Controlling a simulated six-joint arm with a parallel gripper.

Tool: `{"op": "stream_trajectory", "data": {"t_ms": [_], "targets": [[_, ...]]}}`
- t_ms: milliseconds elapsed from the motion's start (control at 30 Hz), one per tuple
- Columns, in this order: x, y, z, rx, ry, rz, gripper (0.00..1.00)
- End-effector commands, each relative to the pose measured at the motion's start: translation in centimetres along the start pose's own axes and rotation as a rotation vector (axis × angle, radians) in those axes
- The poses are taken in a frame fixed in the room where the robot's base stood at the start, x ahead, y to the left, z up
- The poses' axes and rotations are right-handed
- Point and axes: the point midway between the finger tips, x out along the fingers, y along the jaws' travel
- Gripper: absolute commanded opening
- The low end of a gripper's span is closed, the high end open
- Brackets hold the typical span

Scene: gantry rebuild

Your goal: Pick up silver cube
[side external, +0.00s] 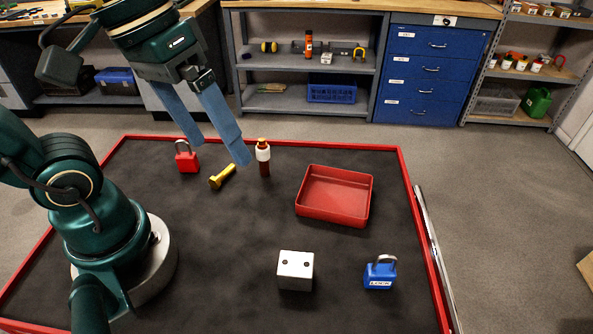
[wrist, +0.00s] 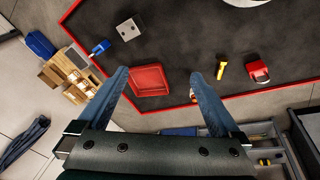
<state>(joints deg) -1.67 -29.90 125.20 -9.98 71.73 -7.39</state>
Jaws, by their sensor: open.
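The silver cube (side external: 295,270), a pale metal block with two dark holes on its top, sits on the black mat at the front, left of a blue padlock. It also shows in the wrist view (wrist: 129,29) near the top. My gripper (side external: 228,152) is open and empty, with blue fingers, high over the back part of the mat and well apart from the cube. In the wrist view my gripper's two fingers (wrist: 158,80) spread wide with nothing between them but the distant mat and tray.
A red tray (side external: 335,196) stands behind the cube. The blue padlock (side external: 380,272) is right of it. A red rim (side external: 412,200) borders the mat.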

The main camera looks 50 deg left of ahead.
Motion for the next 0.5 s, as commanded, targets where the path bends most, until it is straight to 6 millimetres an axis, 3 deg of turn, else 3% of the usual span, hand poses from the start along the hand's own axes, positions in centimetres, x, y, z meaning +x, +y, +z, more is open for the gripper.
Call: {"op": "stream_trajectory", "data": {"t_ms": [233,500], "targets": [[1.4,4.0,1.1,-0.366,-0.419,0.143,1.00],[1.2,8.1,-0.1,-0.760,-0.869,0.253,1.00]]}}
